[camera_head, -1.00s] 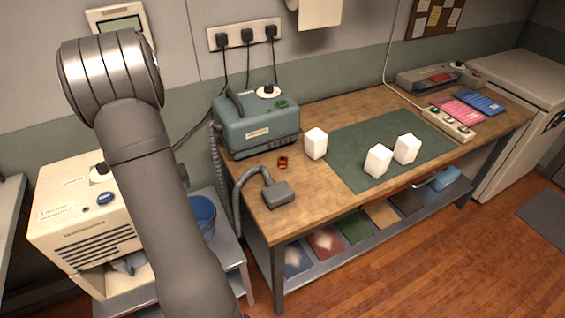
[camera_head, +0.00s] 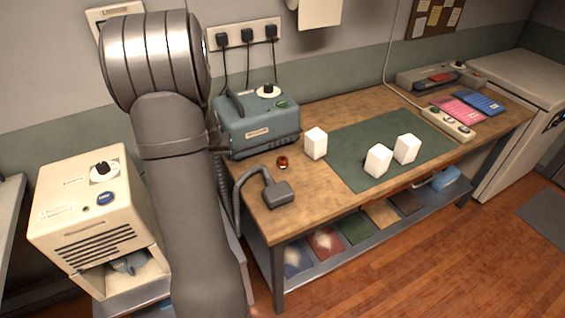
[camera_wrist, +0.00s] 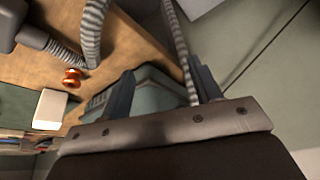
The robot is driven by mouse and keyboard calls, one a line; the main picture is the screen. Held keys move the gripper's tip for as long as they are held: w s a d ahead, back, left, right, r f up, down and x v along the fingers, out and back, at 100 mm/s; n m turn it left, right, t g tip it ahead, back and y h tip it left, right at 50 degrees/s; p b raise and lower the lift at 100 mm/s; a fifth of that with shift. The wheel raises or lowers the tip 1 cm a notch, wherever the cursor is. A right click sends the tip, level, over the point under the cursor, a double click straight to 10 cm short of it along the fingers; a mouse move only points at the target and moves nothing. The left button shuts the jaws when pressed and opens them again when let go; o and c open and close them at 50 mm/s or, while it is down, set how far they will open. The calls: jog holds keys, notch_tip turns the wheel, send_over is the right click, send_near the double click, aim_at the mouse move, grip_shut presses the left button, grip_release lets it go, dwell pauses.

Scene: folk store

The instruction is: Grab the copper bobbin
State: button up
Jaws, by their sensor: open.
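The copper bobbin (camera_head: 282,162) is a small reddish-orange spool on the wooden workbench (camera_head: 262,221), between the teal machine and the grey handpiece on a hose. In the wrist view the bobbin (camera_wrist: 72,77) shows left of my gripper (camera_wrist: 158,82), beyond the fingers and apart from them. My gripper is open, with nothing between its two fingers. The gripper is outside the head view, where only my arm shows at the left.
A teal machine (camera_head: 257,127) stands behind the bobbin, and a grey handpiece (camera_head: 278,194) with a ribbed hose lies in front. A white block (camera_head: 316,143) stands right of it. Two more white blocks are on the green mat (camera_head: 350,138). A beige machine (camera_head: 85,215) stands at left.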

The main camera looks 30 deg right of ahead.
jog(key=s+d+r+m+g+h, duration=0.1)
jog(key=s+d+r+m, duration=0.25)
jog(key=d, duration=0.45)
jog(key=s+d+r+m+h, duration=0.1)
jog(key=s+d+r+m, duration=0.15)
jog(key=d+r, duration=0.4)
send_near(282, 166)
jog(key=w+d, duration=0.2)
jog(key=shift+x, duration=2.9)
jog(key=shift+s+a, duration=0.1)
jog(key=shift+a, duration=0.05)
jog(key=c, duration=1.1)
jog(key=shift+o, duration=0.2)
